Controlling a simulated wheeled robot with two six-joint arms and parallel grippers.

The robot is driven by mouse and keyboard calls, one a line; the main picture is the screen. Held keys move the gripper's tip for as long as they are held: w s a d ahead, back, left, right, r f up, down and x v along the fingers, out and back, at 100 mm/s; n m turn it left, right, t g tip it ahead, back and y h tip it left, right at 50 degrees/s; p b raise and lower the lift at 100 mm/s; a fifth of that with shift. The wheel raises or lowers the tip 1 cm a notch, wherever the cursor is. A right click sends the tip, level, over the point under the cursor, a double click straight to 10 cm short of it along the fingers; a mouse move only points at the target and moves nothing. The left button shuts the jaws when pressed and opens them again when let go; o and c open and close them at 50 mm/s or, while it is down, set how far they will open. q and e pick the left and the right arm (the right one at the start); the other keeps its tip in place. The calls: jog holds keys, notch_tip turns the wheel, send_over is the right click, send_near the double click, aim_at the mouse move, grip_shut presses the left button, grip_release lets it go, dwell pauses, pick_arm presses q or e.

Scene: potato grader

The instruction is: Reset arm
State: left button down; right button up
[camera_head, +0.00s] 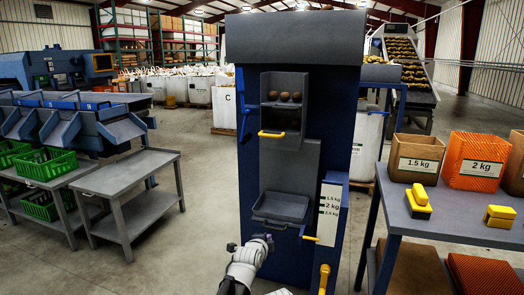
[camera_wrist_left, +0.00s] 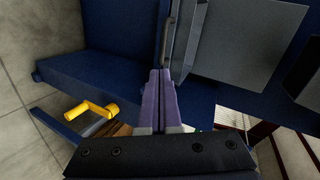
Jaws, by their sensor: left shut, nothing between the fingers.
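My left arm comes in from the bottom of the head view, and its gripper (camera_head: 264,239) is in front of the lower part of the tall blue and grey grader (camera_head: 345,120). In the left wrist view the purple fingers of the left gripper (camera_wrist_left: 161,85) are shut together with nothing between them. They point at the dark blue and grey panels of the machine. Whether they touch it I cannot tell. My right gripper is not in view.
The grader has a recess with a few potatoes (camera_head: 285,96), a lower tray (camera_head: 281,207) and yellow handles (camera_head: 271,134). A table at right holds a 1.5 kg box (camera_head: 416,158), a 2 kg box (camera_head: 474,161) and yellow-topped tools (camera_head: 418,200). Grey tables stand left; floor between is free.

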pick_arm(q)
jog(key=s+a+f+n+g+y, duration=0.1)
jog(key=s+a+f+n+g, duration=0.4)
jog(key=s, duration=0.4)
jog(key=s+a+f+n+g+y, duration=0.1)
jog(key=s+a+f+n+g, duration=0.2)
jog(key=s+a+n, duration=0.6)
jog(key=s+a+f+n+g+y, duration=0.2)
jog(key=s+a+f+n+g, duration=0.25)
jog(key=s, duration=0.55)
jog(key=s+d+m+y, duration=0.1)
jog(key=s+d+m, duration=0.3)
jog(key=d, duration=0.6)
notch_tip(320, 180, up, 33)
jog(key=s+p, duration=0.1)
jog(key=p, duration=3.2)
jog(key=shift+s+d+n, duration=0.25)
jog(key=shift+s+n, duration=0.05)
jog(key=shift+n, duration=0.05)
jog(key=shift+f, duration=0.15)
